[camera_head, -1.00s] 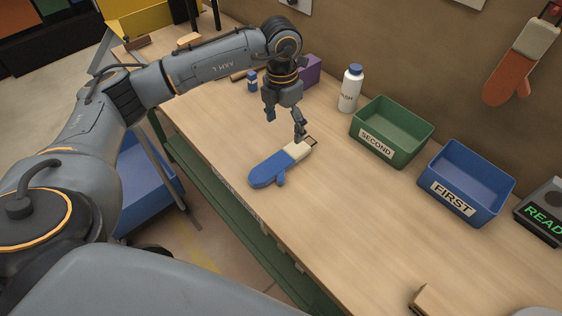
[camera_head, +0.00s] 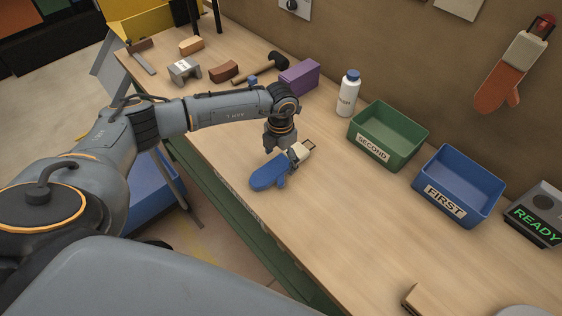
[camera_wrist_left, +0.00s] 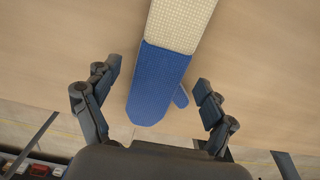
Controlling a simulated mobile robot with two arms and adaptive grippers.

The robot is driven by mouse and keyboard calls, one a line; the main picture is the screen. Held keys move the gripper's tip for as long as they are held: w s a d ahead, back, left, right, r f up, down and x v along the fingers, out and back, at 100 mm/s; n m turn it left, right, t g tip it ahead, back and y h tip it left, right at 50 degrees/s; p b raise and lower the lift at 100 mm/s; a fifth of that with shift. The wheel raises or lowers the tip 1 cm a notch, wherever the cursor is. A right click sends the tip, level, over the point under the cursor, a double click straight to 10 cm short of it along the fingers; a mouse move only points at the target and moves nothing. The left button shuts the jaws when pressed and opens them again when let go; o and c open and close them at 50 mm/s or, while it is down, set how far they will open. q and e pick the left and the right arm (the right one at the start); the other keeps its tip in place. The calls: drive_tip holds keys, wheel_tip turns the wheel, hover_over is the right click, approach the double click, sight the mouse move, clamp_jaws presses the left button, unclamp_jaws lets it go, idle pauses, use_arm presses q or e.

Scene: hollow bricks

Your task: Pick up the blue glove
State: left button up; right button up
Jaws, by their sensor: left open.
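The blue glove (camera_head: 265,174) lies flat on the workbench, with a cream cuff toward the back right and a small thumb on its near side. My left gripper (camera_head: 285,156) is low over the glove, hiding part of its middle. In the left wrist view the glove (camera_wrist_left: 158,88) shows between the two spread fingers of the open gripper (camera_wrist_left: 157,90), with bare wood visible on both sides of it. I cannot tell whether the fingers touch the bench. My right gripper is not in view.
A white bottle (camera_head: 348,94), a green bin labelled SECOND (camera_head: 395,128) and a blue bin labelled FIRST (camera_head: 462,182) stand along the back. A purple box (camera_head: 299,77) and a hammer (camera_head: 262,68) lie behind my arm. An orange mitt (camera_head: 497,85) hangs on the wall. The front bench is mostly clear.

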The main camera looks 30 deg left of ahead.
use_arm(q)
drive_tip(key=shift+f, duration=0.65)
drive_tip(key=c, duration=1.3)
drive_tip(key=shift+r, duration=0.1)
drive_tip(key=shift+r, duration=0.4)
wheel_tip(320, 180, up, 2)
drive_tip(key=shift+r+b, duration=0.15)
drive_tip(key=shift+b, duration=0.25)
drive_tip(key=s+r, duration=0.1)
drive_tip(key=s+d+r+b, duration=0.1)
drive_tip(key=r, duration=0.1)
drive_tip(key=s+r, duration=0.2)
drive_tip(key=shift+d+b, duration=0.4)
drive_tip(key=s+d+r+b, duration=0.1)
drive_tip(key=s, duration=0.2)
drive_tip(key=s+d+r+b, duration=0.1)
drive_tip(key=s+r, duration=0.1)
drive_tip(key=s, duration=0.1)
drive_tip(key=s+d+r+b, duration=0.1)
drive_tip(key=s, duration=0.1)
drive_tip(key=shift+s+d+r, duration=0.4)
